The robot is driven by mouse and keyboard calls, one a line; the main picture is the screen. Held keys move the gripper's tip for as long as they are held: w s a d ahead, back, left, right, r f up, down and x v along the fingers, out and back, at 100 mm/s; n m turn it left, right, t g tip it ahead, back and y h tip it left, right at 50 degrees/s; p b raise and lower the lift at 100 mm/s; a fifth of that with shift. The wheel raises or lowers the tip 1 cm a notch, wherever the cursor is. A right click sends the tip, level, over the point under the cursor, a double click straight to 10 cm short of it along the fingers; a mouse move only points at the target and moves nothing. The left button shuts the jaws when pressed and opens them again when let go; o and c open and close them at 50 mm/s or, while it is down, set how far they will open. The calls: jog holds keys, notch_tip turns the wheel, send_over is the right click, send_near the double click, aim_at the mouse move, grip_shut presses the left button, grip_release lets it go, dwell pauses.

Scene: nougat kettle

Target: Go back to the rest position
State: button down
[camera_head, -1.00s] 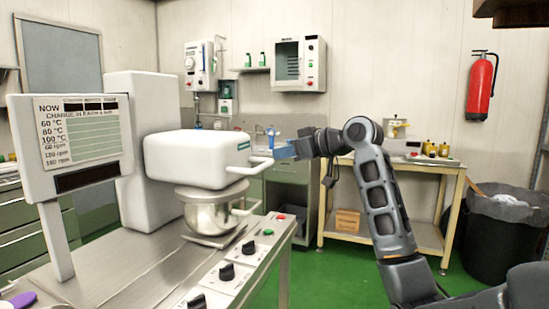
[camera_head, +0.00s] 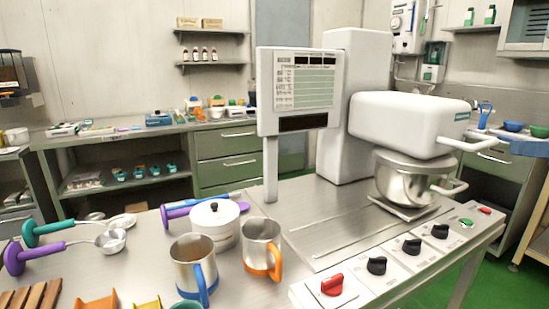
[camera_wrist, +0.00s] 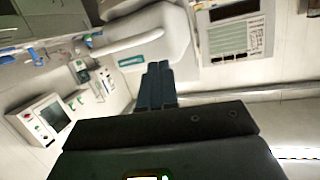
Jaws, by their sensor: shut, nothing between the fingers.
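The rest of my arm is out of that view. In the wrist view, the two dark blue fingers (camera_wrist: 157,85) are together with nothing between them. The white mixer head (camera_head: 412,122) is lowered over a steel kettle (camera_head: 405,182). Beyond the fingers, the wrist view shows the white machine (camera_wrist: 158,25) and its sign panel (camera_wrist: 237,40), tilted.
The control strip has a red knob (camera_head: 332,284) and several black knobs. Two steel mugs (camera_head: 192,265) (camera_head: 260,240), a white lidded pot (camera_head: 214,222) and ladles (camera_head: 70,246) stand on the near-left counter. A back bench (camera_head: 110,140) holds supplies. Green floor (camera_head: 440,292) lies at lower right.

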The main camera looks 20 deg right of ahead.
jog(key=w+a+f+m, duration=0.2)
jog(key=a+f, duration=0.5)
jog(key=w+a+f+m, duration=0.1)
jog(key=w+a+f, duration=0.2)
jog(key=a+f, duration=0.4)
jog(key=s+a+f+m+h, duration=0.1)
jog(key=s+a+f, duration=0.4)
jog(key=a+f, duration=0.5)
jog(key=s+a+f+n, duration=0.1)
jog(key=s+a+f, duration=0.5)
jog(key=s+a, duration=0.55)
jog(key=s+a+r+n+y, duration=0.1)
jog(key=s+a+r+n, duration=0.1)
jog(key=s, duration=0.6)
jog(key=s+a+r+n+y, duration=0.2)
jog(key=s+n, duration=0.1)
jog(key=s, duration=0.5)
jog(key=shift+a+r+n, duration=0.15)
jog(key=shift+a+n, duration=0.25)
